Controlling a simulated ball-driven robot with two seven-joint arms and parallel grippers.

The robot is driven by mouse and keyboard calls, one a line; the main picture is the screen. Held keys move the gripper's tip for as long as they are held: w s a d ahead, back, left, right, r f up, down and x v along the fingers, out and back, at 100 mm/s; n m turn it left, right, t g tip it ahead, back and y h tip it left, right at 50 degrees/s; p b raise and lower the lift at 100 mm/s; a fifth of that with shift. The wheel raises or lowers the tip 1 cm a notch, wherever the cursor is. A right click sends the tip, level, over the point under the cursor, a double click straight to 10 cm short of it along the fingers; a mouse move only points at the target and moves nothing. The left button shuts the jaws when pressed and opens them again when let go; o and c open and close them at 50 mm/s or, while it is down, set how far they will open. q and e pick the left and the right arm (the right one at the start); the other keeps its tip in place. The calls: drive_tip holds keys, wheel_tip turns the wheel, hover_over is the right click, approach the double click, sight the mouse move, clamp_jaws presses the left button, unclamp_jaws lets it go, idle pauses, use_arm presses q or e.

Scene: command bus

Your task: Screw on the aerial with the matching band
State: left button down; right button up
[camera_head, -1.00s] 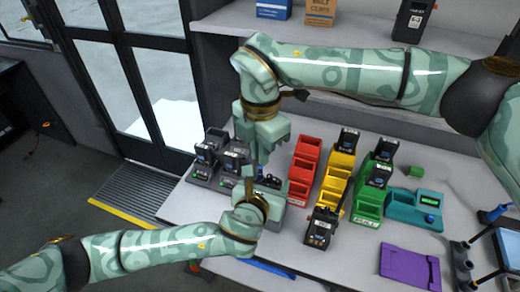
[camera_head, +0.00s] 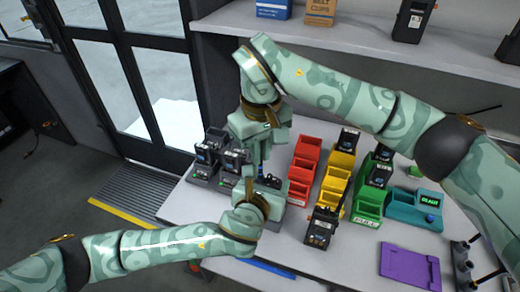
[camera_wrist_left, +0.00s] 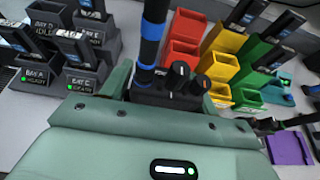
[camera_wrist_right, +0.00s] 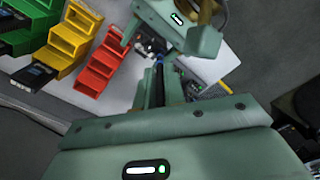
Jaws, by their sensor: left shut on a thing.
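My left gripper (camera_head: 252,212) is shut on a black radio (camera_wrist_left: 172,92), its knobbed top facing the left wrist camera. A black aerial with blue bands (camera_wrist_left: 149,52) stands up from the radio's top; whether it is fully seated I cannot tell. My right gripper (camera_head: 262,150) is directly above the left one. In the right wrist view the aerial (camera_wrist_right: 159,78) runs between its fingers, pointing down to the radio; whether the fingers press on it is unclear. In the head view the radio and most of the aerial are hidden by the grippers.
A dark charging dock (camera_wrist_left: 70,82) with radios is left. Red (camera_head: 303,170), yellow (camera_head: 330,188) and green (camera_head: 366,208) stepped bins stand right of the grippers, some with radios. Another radio (camera_head: 322,228), a teal tester (camera_head: 418,212) and a purple mat (camera_head: 410,266) are on the table.

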drive_tip(key=o, duration=0.3)
drive_tip(key=shift+o, duration=0.2)
drive_tip(key=shift+r, duration=2.25)
drive_tip(key=shift+o, duration=0.6)
